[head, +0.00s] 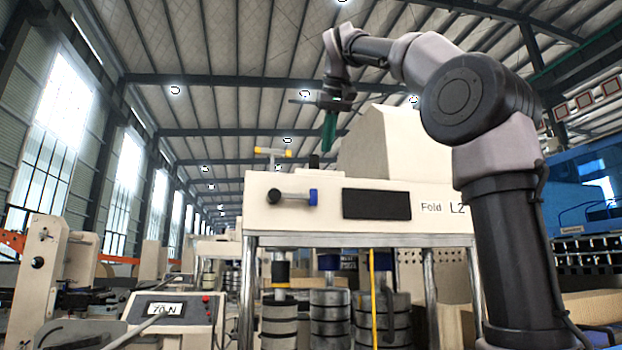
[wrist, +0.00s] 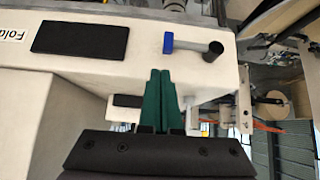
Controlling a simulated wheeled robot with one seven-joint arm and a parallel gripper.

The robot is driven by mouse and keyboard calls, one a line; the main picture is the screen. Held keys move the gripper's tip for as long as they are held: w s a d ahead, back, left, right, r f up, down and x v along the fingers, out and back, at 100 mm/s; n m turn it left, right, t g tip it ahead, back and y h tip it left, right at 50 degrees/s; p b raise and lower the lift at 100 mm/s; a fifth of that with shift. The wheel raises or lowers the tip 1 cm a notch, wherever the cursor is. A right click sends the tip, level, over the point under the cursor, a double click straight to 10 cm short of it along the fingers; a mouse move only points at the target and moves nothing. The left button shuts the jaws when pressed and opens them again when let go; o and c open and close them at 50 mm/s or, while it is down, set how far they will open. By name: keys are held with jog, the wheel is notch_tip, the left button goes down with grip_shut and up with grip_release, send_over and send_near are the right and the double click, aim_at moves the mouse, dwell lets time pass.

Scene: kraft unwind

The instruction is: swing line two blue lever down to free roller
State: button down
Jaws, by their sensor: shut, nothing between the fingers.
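The lever with the blue end (head: 313,196) lies level on the front of the cream "Fold L2" housing (head: 420,225). A grey bar joins its blue end, at the right, to a black round knob (head: 274,196) at the left. In the wrist view the blue end (wrist: 168,43) and black knob (wrist: 215,47) show just beyond my fingertips. My gripper (head: 328,148) has green fingers that point down, above the housing top and higher than the lever. The fingers are together and empty in the wrist view (wrist: 160,72), apart from the lever.
A yellow-tipped T-shaped handle (head: 272,152) and a small black block (head: 315,162) stand on the housing top. A cream raised cover (head: 385,145) rises at the right. A dark panel (head: 376,204) is right of the lever. A control box (head: 172,308) stands lower left.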

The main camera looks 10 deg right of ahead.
jog(key=shift+w+a+r, duration=0.15)
jog(key=shift+a+r, duration=0.05)
jog(key=shift+r, duration=0.45)
jog(key=shift+w+a+r, duration=0.15)
jog(key=shift+w+r, duration=0.05)
jog(key=shift+r, duration=0.45)
jog(key=shift+w+a+r, duration=0.15)
jog(key=shift+a+r, duration=0.05)
jog(key=shift+r, duration=0.45)
jog(key=shift+f, duration=0.1)
jog(key=x, duration=0.4)
jog(key=s+f+x, duration=0.1)
jog(key=x, duration=0.7)
jog(key=shift+s+a+f, duration=0.1)
jog(key=shift+f, duration=0.45)
jog(key=shift+f, duration=0.1)
